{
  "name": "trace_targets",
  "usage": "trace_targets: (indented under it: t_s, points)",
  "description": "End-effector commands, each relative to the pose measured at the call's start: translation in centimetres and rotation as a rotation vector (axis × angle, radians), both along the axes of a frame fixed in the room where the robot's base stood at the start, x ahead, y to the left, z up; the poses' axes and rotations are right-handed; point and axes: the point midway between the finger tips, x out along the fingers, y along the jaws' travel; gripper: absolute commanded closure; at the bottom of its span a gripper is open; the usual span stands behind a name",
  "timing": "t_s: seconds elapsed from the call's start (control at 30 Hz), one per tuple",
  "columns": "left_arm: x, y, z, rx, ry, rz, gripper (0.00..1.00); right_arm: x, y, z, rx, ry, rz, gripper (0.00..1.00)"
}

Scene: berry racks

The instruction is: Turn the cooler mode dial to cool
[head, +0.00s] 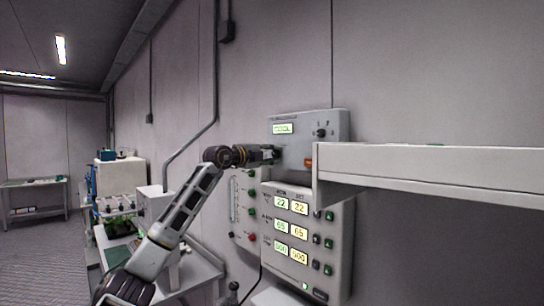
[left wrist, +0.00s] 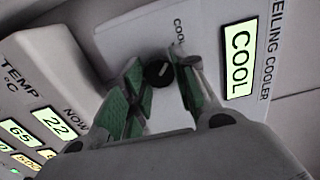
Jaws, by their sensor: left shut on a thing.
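The ceiling cooler box (head: 338,124) is grey and fixed to the wall. Its lit display (head: 283,128) also shows in the left wrist view (left wrist: 239,59), where it reads COOL. The mode dial (left wrist: 158,73) is a round black knob with a white mark, which points up toward the printed COOL label (left wrist: 180,30). My left gripper (head: 277,154) reaches the box from the left, just below the display, and hides the dial in the head view. In the left wrist view its green-padded fingers (left wrist: 162,82) are shut on the dial, one each side. My right gripper is out of view.
A grey panel (head: 268,243) with lit readouts and buttons is directly below the cooler box. A white shelf (head: 430,165) juts out at the right, close to the box. Benches and equipment (head: 118,185) stand along the wall at the left.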

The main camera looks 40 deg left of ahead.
Motion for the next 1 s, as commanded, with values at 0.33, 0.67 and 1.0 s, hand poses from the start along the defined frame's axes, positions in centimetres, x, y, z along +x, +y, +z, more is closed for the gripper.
trace_targets:
  t_s: [0.33,0.67,1.0]
  points:
    - [0.03,0.02,-0.1,-0.034,0.006,0.0,0.95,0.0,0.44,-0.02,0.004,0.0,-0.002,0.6]
    - [0.03,0.01,-0.1,-0.032,0.006,0.0,0.56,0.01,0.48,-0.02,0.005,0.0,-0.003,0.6]
    - [0.0,0.01,-0.03,-0.032,0.004,0.0,0.49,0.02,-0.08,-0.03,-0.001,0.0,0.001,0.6]
